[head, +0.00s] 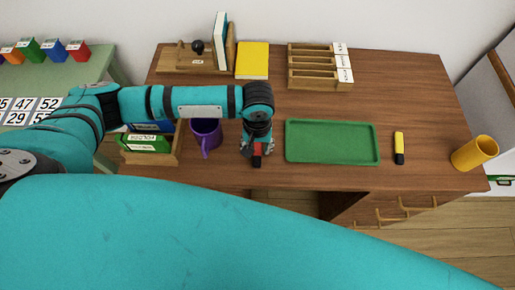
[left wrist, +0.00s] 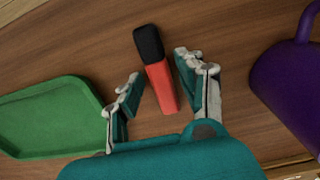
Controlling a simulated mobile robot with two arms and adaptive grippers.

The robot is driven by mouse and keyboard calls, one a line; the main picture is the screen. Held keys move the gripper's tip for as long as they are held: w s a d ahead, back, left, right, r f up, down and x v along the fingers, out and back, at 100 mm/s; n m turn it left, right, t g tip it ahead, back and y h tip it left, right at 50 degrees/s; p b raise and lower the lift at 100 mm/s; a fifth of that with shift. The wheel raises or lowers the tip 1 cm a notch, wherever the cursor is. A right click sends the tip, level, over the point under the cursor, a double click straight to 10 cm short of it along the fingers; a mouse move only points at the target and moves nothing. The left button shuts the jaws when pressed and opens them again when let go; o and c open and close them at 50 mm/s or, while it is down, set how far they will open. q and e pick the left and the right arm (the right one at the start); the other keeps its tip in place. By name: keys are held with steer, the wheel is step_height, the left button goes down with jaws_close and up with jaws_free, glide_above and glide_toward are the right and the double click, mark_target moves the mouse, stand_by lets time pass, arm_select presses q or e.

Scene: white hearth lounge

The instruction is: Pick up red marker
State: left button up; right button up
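The red marker (left wrist: 163,90) with a black cap lies on the brown wooden desk in the left wrist view. In the head view only a bit of the marker (head: 257,149) shows below my left gripper (head: 257,147). In the left wrist view my left gripper (left wrist: 158,68) is open, with one finger on each side of the marker and a gap visible on both sides. Whether the fingertips are level with the marker is hard to tell. My right gripper is not in view.
A purple mug (head: 205,137) stands close to the left of my gripper, and a green tray (head: 332,158) lies close to the right. A yellow marker (head: 399,147) and a yellow cup (head: 474,152) are farther right. Wooden racks and a yellow book (head: 252,60) stand at the back.

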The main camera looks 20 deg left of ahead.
arm_select(q)
steer(key=c, duration=0.6)
